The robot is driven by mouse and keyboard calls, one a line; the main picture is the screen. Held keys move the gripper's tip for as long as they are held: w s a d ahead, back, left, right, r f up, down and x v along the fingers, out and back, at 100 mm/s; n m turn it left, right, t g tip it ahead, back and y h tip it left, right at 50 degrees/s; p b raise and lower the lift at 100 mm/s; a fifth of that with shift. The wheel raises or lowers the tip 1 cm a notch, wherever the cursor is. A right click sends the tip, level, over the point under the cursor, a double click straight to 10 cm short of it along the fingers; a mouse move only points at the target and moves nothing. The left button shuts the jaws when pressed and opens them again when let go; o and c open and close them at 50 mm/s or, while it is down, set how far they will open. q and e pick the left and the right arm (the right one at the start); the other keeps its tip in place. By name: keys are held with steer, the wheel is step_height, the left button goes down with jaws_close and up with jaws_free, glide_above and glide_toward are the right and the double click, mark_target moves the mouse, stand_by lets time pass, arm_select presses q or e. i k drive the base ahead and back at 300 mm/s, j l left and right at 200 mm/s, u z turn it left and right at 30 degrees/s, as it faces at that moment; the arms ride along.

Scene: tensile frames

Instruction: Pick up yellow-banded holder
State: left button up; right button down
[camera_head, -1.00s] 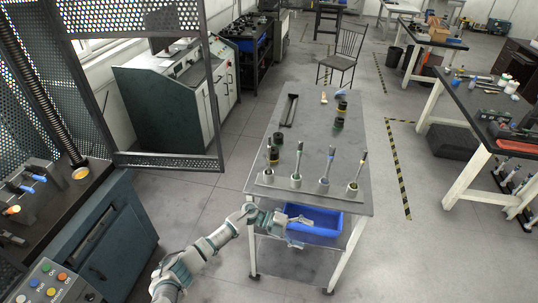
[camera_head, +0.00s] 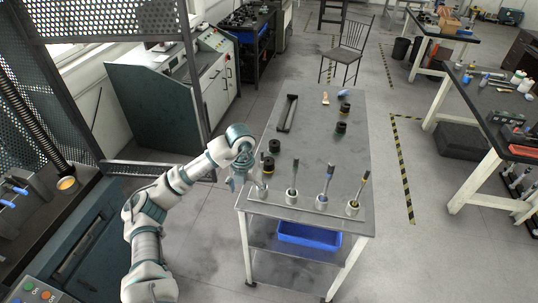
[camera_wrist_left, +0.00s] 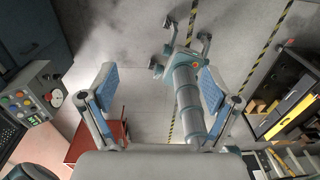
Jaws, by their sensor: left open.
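Several short dark banded holders stand on the grey table (camera_head: 310,150). Two are at its left side, a nearer holder (camera_head: 269,165) and one behind it (camera_head: 274,146). Two more are towards the back right, a holder (camera_head: 341,127) and a farther one (camera_head: 345,108). The bands are too small to tell which is yellow. My left gripper (camera_head: 244,184) is open and empty at the table's left front corner, close to the nearer left holder. In the wrist view its two blue-padded fingers (camera_wrist_left: 158,93) are wide apart, with no holder between them. A second grey-teal limb (camera_wrist_left: 188,85) shows there, apparently mine.
Several upright tools in pale round bases stand along the front edge, including a blue-collared one (camera_head: 326,185). A dark bar (camera_head: 287,113) lies at the back left. A blue bin (camera_head: 309,235) is on the lower shelf. The table's middle is clear.

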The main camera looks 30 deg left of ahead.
mark_target(269, 167)
steer(key=i+j, duration=0.25)
steer(key=i, duration=0.25)
steer(key=i+j, duration=0.2)
steer(key=i, duration=0.25)
